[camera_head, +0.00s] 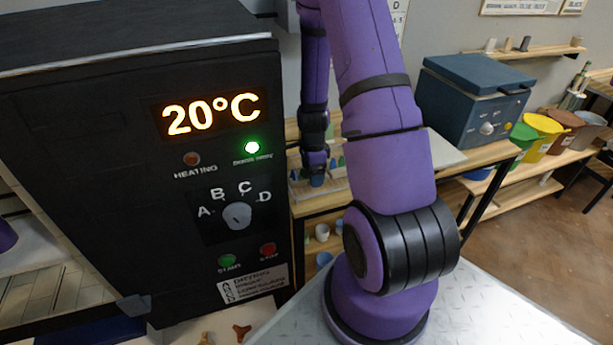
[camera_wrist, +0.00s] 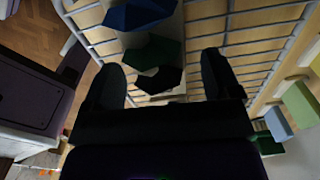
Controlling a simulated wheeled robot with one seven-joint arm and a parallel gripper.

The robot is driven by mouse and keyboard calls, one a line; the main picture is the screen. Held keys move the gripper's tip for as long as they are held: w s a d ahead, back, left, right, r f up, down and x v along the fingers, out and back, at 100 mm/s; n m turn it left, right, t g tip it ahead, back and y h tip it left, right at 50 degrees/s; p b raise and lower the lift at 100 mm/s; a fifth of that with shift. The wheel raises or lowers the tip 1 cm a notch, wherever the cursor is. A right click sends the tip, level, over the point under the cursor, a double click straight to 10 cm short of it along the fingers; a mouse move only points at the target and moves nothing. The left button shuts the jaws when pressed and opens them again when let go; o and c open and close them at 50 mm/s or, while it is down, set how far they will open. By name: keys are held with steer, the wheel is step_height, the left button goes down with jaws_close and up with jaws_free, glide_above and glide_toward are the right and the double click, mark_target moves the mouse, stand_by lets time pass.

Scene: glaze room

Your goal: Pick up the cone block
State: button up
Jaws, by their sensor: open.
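The cone block (camera_wrist: 178,32) appears to be the pale bar in the wrist view, with a blue, a dark green and a black cone on it. It stands over a slatted surface at the top centre. My gripper (camera_wrist: 160,68) is open, with one finger to the left and one to the right of the darker cones. I cannot tell how far below the fingertips they are. In the head view my gripper (camera_head: 316,178) points down at the wooden bench behind the kiln, and the block there is mostly hidden.
A black kiln (camera_head: 120,180) with a 20°C display stands close on the left. Green and pale blue pieces (camera_wrist: 277,122) sit right of my gripper in the wrist view. A blue-grey box (camera_head: 475,95) stands on the bench at right. Coloured buckets (camera_head: 543,127) stand farther right.

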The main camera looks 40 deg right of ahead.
steer(key=shift+f, duration=0.3)
steer(key=c, duration=1.1)
steer(key=shift+o, duration=0.2)
steer(key=shift+r, duration=0.15)
